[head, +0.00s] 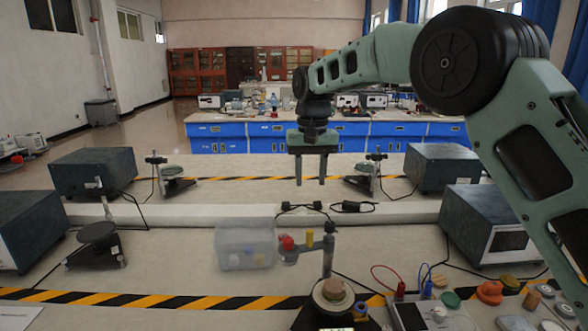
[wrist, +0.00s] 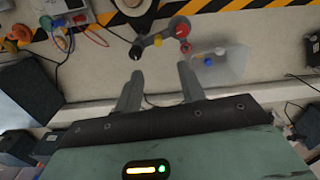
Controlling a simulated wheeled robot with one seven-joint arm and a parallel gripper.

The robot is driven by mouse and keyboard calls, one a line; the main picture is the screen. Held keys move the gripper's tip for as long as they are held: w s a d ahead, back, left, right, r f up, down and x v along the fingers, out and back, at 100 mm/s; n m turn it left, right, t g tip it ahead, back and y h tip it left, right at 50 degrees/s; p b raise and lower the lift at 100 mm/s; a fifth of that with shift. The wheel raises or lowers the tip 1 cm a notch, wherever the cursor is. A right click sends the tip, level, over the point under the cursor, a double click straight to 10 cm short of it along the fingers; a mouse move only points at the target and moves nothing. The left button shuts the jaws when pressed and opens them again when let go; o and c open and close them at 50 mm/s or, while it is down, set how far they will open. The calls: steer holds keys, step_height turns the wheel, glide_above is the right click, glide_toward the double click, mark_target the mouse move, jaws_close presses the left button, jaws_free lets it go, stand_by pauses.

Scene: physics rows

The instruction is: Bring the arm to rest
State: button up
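My arm (head: 380,55) reaches in from the right in the head view and bends down at its end. My gripper (head: 311,181) hangs in the air over the table (head: 200,211), fingers pointing down. Its two fingers are apart with nothing between them. The wrist view also shows my gripper (wrist: 158,85) open and empty. Below it is a stand with a small arm (head: 329,262), bearing red and yellow pieces. A clear bin (head: 245,262) with small coloured things inside stands left of the stand.
Dark boxes (head: 93,172) stand at both sides of the table. A device with leads (head: 430,312) and several coloured pieces (head: 490,291) lie at the front right. A pale raised strip with cables (head: 180,213) crosses the middle. The front left tabletop (head: 160,265) is mostly clear.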

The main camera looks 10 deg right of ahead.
steer(key=s+a+n+y, duration=0.1)
steer(key=s+a+n, duration=0.25)
steer(key=s, duration=1.05)
steer(key=s+d+f+n, duration=0.1)
steer(key=s+f, duration=0.1)
steer(key=s, duration=0.7)
steer(key=s+d+f+n, duration=0.2)
steer(key=s, duration=0.7)
steer(key=s+d+f+n, duration=0.1)
steer(key=s+d+f, duration=0.1)
steer(key=s, duration=0.7)
steer(key=shift+s+f+h, duration=0.3)
steer(key=shift+s+f, duration=0.05)
steer(key=shift+s, duration=0.05)
